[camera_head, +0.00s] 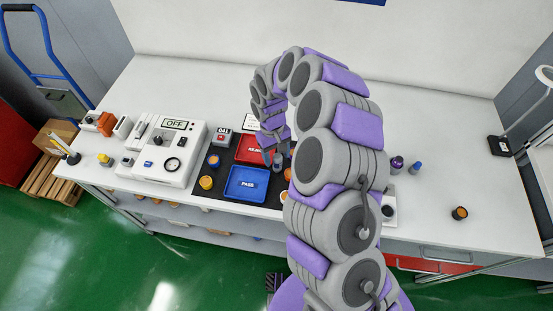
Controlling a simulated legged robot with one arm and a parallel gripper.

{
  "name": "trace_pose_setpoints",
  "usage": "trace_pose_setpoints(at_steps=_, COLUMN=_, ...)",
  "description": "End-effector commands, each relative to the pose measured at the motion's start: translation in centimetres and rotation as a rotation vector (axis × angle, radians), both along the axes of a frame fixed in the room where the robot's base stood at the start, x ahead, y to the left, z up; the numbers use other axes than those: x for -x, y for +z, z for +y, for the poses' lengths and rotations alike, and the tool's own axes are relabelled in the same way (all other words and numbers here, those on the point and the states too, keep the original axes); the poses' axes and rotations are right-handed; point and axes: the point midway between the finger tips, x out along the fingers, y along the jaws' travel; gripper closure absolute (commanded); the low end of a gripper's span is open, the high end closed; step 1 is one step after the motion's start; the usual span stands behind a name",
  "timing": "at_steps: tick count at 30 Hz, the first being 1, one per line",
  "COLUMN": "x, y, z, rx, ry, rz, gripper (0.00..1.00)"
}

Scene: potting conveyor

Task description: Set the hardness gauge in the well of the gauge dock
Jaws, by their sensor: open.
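My gripper (279,163) points down over the red and blue trays, at the end of my grey and purple arm. Its fingers are small in view, and I cannot make out anything held between them. I cannot tell for sure which thing is the hardness gauge. A small dark and purple upright piece (397,163) and a blue-topped one (415,167) stand on the bench right of my arm. A white block with a dark round spot (390,208) shows at the arm's right edge, partly hidden. It may be the gauge dock, but I cannot tell.
A blue PASS tray (246,184) and a red tray (252,149) lie on a black mat with several orange-topped pots. A white machine marked OFF (168,150) stands at left. A dark orange-topped pot (459,213) stands at right.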

Motion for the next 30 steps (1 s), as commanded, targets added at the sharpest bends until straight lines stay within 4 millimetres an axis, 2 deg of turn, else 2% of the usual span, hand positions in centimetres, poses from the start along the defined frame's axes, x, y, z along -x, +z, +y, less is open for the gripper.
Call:
trace_pose_setpoints(at_steps=1, x=-0.4, y=1.3, z=0.1, rx=-0.002, ry=-0.001, rz=-0.005, gripper=0.38)
trace_pose_setpoints(at_steps=6, x=-0.8, y=4.7, z=0.5, rx=0.0, ry=0.0, rz=0.0, gripper=0.38)
trace_pose_setpoints(at_steps=12, x=-1.4, y=7.5, z=0.8, rx=0.002, ry=-0.001, rz=0.0, gripper=0.38)
trace_pose_setpoints(at_steps=16, x=-1.6, y=8.5, z=1.0, rx=-0.001, ry=0.0, rz=0.001, gripper=0.38)
trace_pose_setpoints(at_steps=25, x=-1.4, y=9.0, z=0.9, rx=-0.004, ry=0.0, rz=0.001, gripper=0.38)
trace_pose_setpoints(at_steps=28, x=-0.7, y=10.3, z=0.8, rx=-0.021, ry=-0.001, rz=0.001, gripper=0.38)
trace_pose_setpoints(at_steps=30, x=0.3, y=12.0, z=0.3, rx=-0.039, ry=-0.005, rz=0.002, gripper=0.38)
